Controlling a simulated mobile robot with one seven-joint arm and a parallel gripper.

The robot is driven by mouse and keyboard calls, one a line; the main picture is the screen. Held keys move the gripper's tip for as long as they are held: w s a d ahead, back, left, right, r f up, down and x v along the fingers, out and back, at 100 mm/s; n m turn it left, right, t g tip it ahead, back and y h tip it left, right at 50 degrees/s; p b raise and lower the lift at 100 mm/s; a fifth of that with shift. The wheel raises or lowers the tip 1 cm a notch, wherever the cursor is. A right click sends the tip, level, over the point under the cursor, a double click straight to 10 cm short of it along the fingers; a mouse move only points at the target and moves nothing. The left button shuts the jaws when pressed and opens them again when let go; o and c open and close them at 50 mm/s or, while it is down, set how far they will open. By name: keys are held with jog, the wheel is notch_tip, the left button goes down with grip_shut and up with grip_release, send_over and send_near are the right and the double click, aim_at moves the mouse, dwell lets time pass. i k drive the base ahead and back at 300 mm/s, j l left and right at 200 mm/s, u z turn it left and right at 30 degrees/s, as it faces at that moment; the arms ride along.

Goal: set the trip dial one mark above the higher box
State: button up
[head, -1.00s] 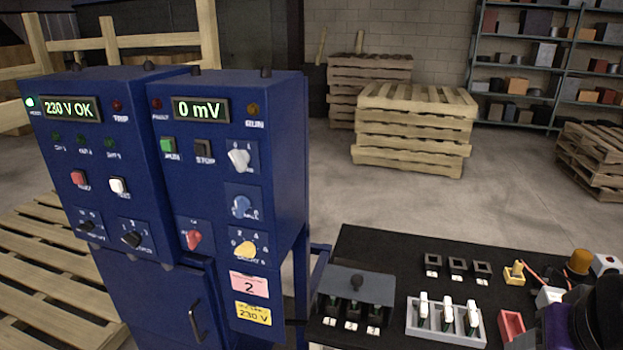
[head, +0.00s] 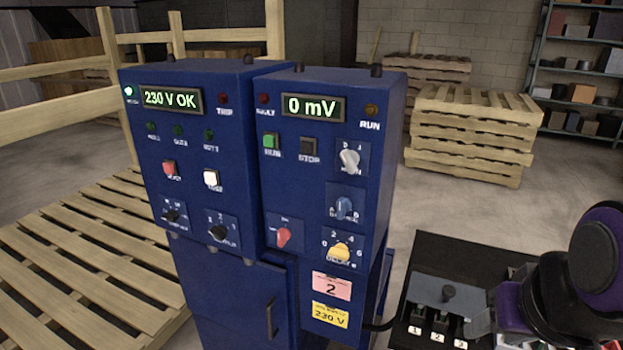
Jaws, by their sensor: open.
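Two joined blue cabinets carry the controls. The left cabinet (head: 222,105) shows "230 V OK"; the right cabinet (head: 384,130) shows "0 mV". The right one has a white knob (head: 349,159), a blue knob (head: 343,208), a yellow knob (head: 339,254) on a numbered scale and a red knob (head: 284,237). The left one has two black knobs, one to the left (head: 172,216) and one to the right (head: 218,232). The small lettering is too blurred to tell which knob is the trip dial. No box marked as the higher one is identifiable.
A black bench (head: 437,250) with numbered switches stands right of the cabinets; my dark and purple arm covers part of it. Pallets lie left (head: 90,262) and are stacked behind (head: 465,140). A shelf (head: 580,60) stands at the back right.

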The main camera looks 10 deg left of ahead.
aim_at(173, 216)
jog(key=i+j+u, duration=0.1)
jog(key=j, duration=0.75)
jog(key=i+j+u, duration=0.15)
jog(key=j, duration=0.25)
jog(key=i+j, duration=0.1)
jog(key=j, duration=0.3)
jog(key=u, duration=0.05)
